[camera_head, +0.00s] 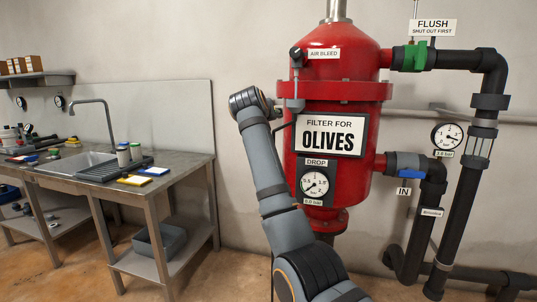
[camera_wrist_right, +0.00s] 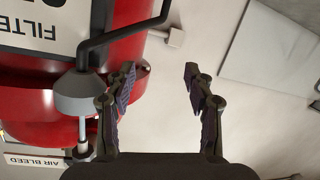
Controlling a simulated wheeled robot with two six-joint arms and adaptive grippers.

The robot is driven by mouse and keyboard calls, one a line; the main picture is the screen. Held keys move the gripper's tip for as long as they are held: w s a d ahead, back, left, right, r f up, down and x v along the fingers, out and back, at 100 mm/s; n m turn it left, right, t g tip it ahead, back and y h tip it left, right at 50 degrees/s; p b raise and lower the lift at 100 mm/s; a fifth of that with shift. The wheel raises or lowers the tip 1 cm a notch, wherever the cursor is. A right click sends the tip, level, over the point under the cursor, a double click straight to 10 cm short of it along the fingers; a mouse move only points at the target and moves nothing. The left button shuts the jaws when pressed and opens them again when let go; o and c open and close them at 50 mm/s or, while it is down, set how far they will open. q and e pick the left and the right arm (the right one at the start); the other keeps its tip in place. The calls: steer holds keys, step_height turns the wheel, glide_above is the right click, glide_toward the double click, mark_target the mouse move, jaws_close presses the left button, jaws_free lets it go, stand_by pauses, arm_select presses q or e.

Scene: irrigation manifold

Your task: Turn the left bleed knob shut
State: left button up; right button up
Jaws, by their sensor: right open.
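The AIR BLEED knob (camera_head: 296,53), dark and round, sits at the upper left of the red filter tank (camera_head: 340,60), beside its label (camera_head: 323,54). It is the only bleed knob I can make out. A thin rod drops below it to a grey cup (camera_head: 295,104), which the right wrist view also shows (camera_wrist_right: 80,95). My right gripper (camera_wrist_right: 160,78) is open and empty. Its left finger is close to the cup, with no contact I can confirm. In the head view its jaws are hard to make out at the tank's left side, below the knob. My left gripper is out of view.
Black pipes (camera_head: 488,65) stand to the right, with a green FLUSH valve (camera_head: 415,56) and a blue IN valve handle (camera_head: 408,163). A bent black tube (camera_wrist_right: 120,30) leaves the cup. A sink bench (camera_head: 190,170) stands left. Bare wall lies between bench and tank.

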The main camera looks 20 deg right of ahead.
steer(key=w+f+p, duration=0.1)
steer(key=w+f, duration=0.1)
steer(key=f, duration=0.5)
steer(key=w+d+f+n+g+y+p, duration=0.1)
steer(key=w+f+p, duration=0.1)
steer(key=f, duration=0.5)
steer(key=shift+d+f+n+g, duration=0.15)
steer(key=shift+d+n+g, duration=0.1)
steer(key=shift+n+g, duration=0.05)
